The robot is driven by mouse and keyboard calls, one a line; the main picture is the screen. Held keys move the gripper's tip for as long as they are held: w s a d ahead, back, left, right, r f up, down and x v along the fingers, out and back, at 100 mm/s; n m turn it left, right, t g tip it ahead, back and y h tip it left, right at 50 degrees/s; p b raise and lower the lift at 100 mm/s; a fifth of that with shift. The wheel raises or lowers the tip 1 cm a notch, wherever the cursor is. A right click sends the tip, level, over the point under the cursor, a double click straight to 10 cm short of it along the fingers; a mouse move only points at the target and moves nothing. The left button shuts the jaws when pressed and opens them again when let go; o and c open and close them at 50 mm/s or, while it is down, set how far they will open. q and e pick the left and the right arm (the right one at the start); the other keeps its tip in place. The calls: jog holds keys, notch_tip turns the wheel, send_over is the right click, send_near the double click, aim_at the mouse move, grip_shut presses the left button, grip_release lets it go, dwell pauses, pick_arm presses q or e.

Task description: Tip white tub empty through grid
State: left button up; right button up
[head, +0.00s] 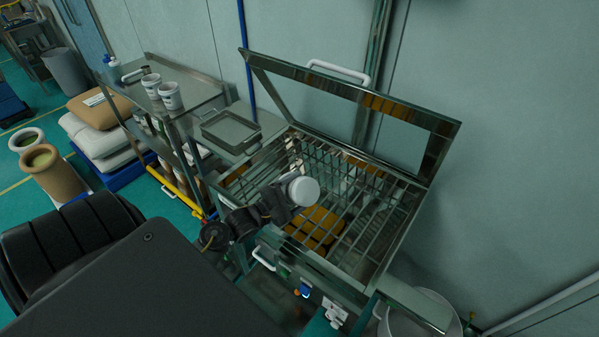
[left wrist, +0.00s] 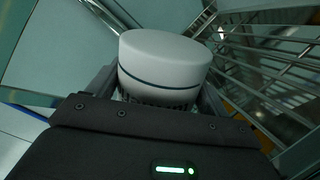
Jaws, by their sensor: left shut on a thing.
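The white tub (head: 304,191) is above the left part of the metal grid (head: 345,215), tilted over with a round white end facing the head camera. I cannot tell whether that end is its base or a lid. My left gripper (head: 279,202) is shut around the tub. In the left wrist view the tub (left wrist: 165,65) sits between the fingers, with a dark stripe and partly hidden print. The grid's bars span the open sieve box, and orange-brown material (head: 318,226) shows below them. No falling material is visible. My right gripper is out of view.
The sieve's framed lid (head: 405,110) stands open at the back, against the wall. A white bucket (head: 425,312) stands at the lower right. Sacks (head: 98,106) lie further left.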

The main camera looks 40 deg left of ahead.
aim_at(309, 198)
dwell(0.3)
pick_arm(q)
jog(key=d+b, duration=0.2)
jog(key=d+f+b, duration=0.1)
jog(key=shift+w+d+y, duration=0.2)
jog(key=shift+w+y, duration=0.1)
jog(key=shift+w, duration=0.1)
jog(key=s+d+r+n+y+b, duration=0.2)
jog(key=s+d+r+y+b, duration=0.1)
jog(key=d+b, duration=0.8)
jog(key=shift+s+r+n, duration=0.15)
jog(key=shift+r+n, duration=0.25)
jog(key=shift+r, duration=0.35)
